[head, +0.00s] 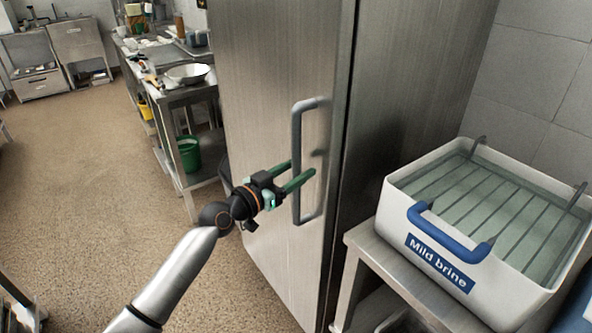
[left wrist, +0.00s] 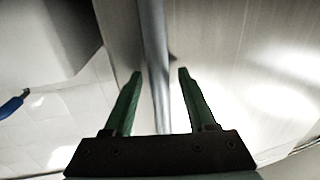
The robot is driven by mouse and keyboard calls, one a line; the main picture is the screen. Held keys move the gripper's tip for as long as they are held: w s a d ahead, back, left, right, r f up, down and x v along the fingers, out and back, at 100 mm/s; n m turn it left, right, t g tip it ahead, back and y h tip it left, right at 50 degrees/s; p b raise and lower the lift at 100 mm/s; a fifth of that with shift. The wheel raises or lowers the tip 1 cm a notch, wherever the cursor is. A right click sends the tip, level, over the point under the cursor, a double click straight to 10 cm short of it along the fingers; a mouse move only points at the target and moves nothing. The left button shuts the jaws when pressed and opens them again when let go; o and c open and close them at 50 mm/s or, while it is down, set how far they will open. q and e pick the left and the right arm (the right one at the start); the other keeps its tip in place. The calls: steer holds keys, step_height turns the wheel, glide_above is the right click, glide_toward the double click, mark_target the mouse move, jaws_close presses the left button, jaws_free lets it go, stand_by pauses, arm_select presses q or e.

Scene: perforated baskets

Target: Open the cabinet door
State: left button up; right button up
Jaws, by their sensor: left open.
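The tall steel cabinet door (head: 262,92) fills the middle of the head view and looks shut, with a dark gap along its right edge. A grey vertical bar handle (head: 297,150) is fixed near that edge. My left gripper (head: 302,174) is open at the handle's lower half, its green fingers pointing at the bar. In the left wrist view, the handle (left wrist: 153,50) runs between the two open fingers (left wrist: 160,72). I cannot tell if either finger touches it. My right gripper is not in view.
A white "Mild brine" basin (head: 395,200) with a blue handle stands on a steel table (head: 362,240) right of the cabinet. Steel counters (head: 190,95) with a bowl (head: 188,73) and a green bucket (head: 188,154) stand behind left. The floor (head: 90,170) at left is clear.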

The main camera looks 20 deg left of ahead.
arm_select(q)
jaws_close()
stand_by(1.3)
